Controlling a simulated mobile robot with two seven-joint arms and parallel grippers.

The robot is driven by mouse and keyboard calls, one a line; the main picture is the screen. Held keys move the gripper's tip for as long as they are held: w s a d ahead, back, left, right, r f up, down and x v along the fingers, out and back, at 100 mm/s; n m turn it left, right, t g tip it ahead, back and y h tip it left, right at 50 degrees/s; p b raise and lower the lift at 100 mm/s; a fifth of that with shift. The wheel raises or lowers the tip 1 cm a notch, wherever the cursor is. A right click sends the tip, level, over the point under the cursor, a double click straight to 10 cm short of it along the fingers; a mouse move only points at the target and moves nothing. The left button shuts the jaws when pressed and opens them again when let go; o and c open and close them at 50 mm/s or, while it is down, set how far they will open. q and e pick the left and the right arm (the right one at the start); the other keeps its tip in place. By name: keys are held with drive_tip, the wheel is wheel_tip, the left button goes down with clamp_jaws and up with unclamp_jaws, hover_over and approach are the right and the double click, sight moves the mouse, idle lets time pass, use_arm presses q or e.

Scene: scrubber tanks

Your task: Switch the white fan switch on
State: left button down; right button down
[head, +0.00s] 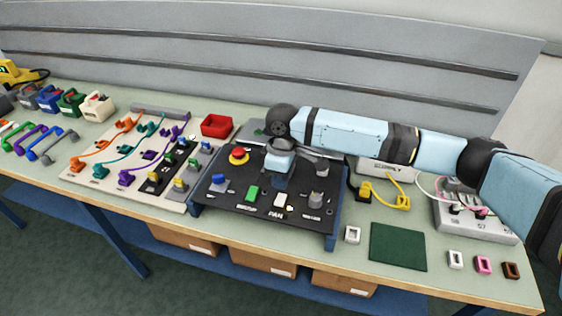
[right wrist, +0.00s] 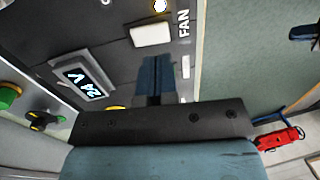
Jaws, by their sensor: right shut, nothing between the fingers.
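The white fan switch (head: 280,200) is a small white rocker on the sloping black control panel (head: 232,203), above the printed FAN label. In the right wrist view the white switch (right wrist: 151,34) lies just beyond my fingertips, with the FAN label beside it. My right gripper (head: 281,184) is over the panel, pointing down behind the switch. Its blue fingers (right wrist: 156,62) are closed together and empty. They appear apart from the switch, though the exact gap cannot be told. My left gripper is in neither view.
Near the switch are a green rocker (head: 252,193), a blue switch (head: 219,180), a grey knob (head: 316,199) and a red-yellow emergency button (head: 238,156). The 24 V display (right wrist: 83,76) shows in the wrist view. A red tray (head: 216,126) stands behind; a green mat (head: 398,247) lies right.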

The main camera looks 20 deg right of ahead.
sight(281, 198)
drive_tip(key=shift+s+a+f, duration=0.1)
drive_tip(key=shift+s+f, duration=0.05)
drive_tip(key=shift+f, duration=1.05)
drive_tip(key=shift+s+a+f, duration=0.1)
drive_tip(key=shift+s+f, duration=0.05)
drive_tip(key=shift+f, duration=1.05)
drive_tip(key=shift+s+a+t+p, duration=0.1)
drive_tip(key=shift+s+t+p, duration=0.2)
drive_tip(key=shift+p, duration=0.6)
drive_tip(key=shift+f+h+p, duration=0.3)
drive_tip(key=shift+f, duration=0.1)
drive_tip(key=shift+w+d+r, duration=0.2)
drive_tip(key=shift+w+d, duration=0.05)
drive_tip(key=shift+w, duration=0.05)
drive_tip(key=shift+w+d+f, duration=0.15)
drive_tip(key=shift+w+d, duration=0.05)
drive_tip(key=shift+w, duration=0.25)
